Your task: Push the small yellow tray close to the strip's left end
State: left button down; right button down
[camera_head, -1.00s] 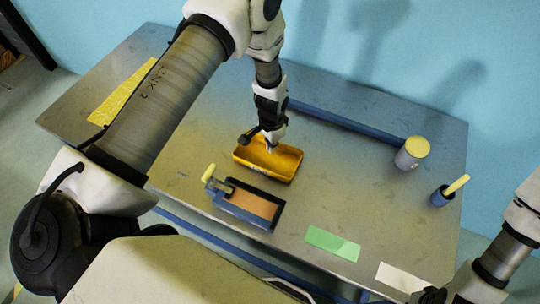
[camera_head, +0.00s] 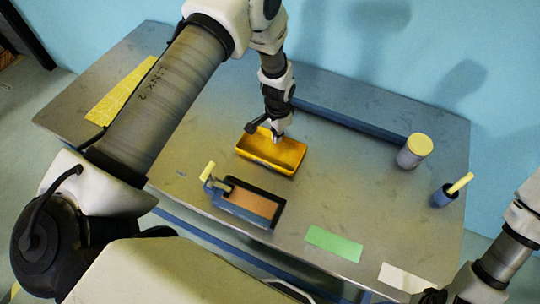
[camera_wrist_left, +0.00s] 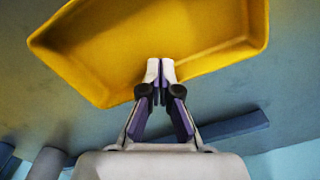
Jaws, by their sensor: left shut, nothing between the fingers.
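The small yellow tray (camera_head: 285,157) lies on the grey table, behind the dark blue holder; it also shows large in the left wrist view (camera_wrist_left: 190,35). My left gripper (camera_head: 276,139) is shut and empty at the tray's back wall. In the left wrist view its fingertips (camera_wrist_left: 160,70) overlap that wall at its middle; exact contact is hard to tell. Which piece is the strip is not clear: a yellow strip (camera_head: 118,93) lies at the table's left, partly behind my arm, and a green one (camera_head: 334,244) at the front. My right gripper's fingers are not visible.
The dark blue holder (camera_head: 233,208) with a brown surface stands in front of the tray. A long blue bar (camera_head: 350,122) lies behind it. A grey can (camera_head: 408,160) with a yellow top, a blue cup (camera_head: 444,197) and a white card (camera_head: 405,278) are at right. The table's middle right is clear.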

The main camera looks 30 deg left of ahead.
pick_arm(q)
jog(key=shift+w+f+b, duration=0.1)
jog(key=shift+w+b, duration=2.05)
jog(key=shift+w, duration=1.25)
jog(key=shift+w+d+b, duration=0.1)
jog(key=shift+w+b, duration=1.9)
jog(key=shift+w, duration=0.65)
jog(key=shift+s+p, duration=0.2)
jog(key=shift+p, duration=0.1)
jog(key=shift+s+r+p, duration=0.2)
jog(key=shift+s+p, duration=0.1)
jog(key=shift+s, duration=0.2)
notch_tip(320, 180, up, 7)
jog(key=p, duration=0.4)
